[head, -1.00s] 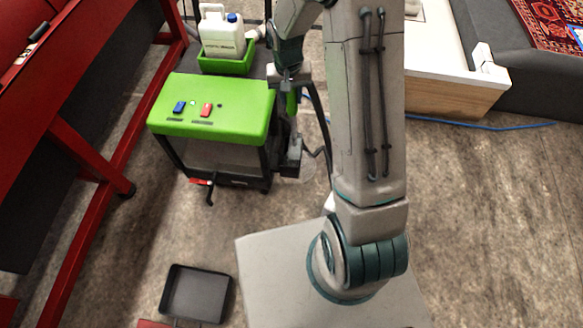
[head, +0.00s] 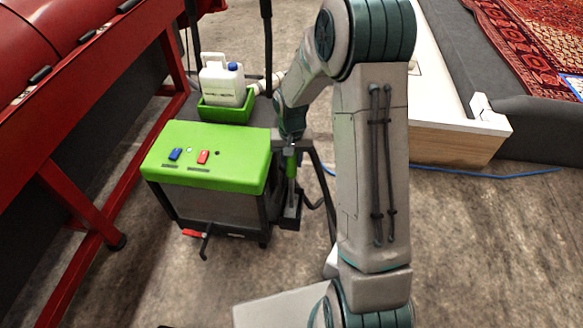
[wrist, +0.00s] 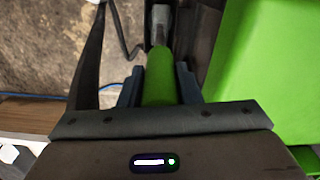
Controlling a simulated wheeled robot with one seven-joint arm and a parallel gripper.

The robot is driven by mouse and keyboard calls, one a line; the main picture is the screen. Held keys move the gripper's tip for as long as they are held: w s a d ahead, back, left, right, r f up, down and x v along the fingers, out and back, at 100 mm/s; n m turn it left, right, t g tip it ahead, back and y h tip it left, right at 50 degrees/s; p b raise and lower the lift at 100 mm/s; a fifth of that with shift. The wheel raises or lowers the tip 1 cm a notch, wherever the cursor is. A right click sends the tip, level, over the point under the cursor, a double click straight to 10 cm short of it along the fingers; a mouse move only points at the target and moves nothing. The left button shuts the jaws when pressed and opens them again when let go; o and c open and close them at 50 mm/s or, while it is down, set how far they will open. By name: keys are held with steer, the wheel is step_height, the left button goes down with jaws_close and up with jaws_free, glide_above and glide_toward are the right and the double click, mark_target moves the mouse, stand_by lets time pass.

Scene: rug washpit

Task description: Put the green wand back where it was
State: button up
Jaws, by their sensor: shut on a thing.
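The green wand (head: 291,166) stands upright beside the right side of the green-topped machine (head: 207,152). My gripper (head: 292,146) is shut on the wand's green body, which also shows between the two fingers in the wrist view (wrist: 159,75). The wand's grey lower part (wrist: 160,22) points away from the gripper in the wrist view. A black holder (head: 290,213) on the machine's right side is directly under the wand. The wand's lower end seems to be at or in the holder, but I cannot tell how deep.
A white jug (head: 223,82) stands in a green tray (head: 226,110) behind the machine's top. A dark hose (head: 322,178) loops right of the holder. A red frame (head: 95,190) is at left, a wooden-sided platform (head: 455,145) at right. The floor in front is clear.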

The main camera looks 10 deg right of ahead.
steer(key=shift+f, duration=1.1)
steer(key=shift+f+b, duration=0.2)
steer(key=shift+b, duration=0.15)
steer(key=o, duration=1)
steer(key=shift+c, duration=0.2)
step_height(320, 180, up, 12)
steer(key=p, duration=0.4)
steer(key=shift+r, duration=0.15)
steer(key=s+r+n, duration=0.1)
steer(key=s+r, duration=0.2)
steer(key=s, duration=0.4)
steer(key=s+r+n, duration=0.1)
steer(key=s+r, duration=0.3)
steer(key=s, duration=0.4)
steer(key=s+r+n+t, duration=0.1)
steer(key=s+r, duration=0.2)
steer(key=s, duration=0.4)
steer(key=shift+s+r, duration=0.2)
steer(key=shift+r, duration=0.15)
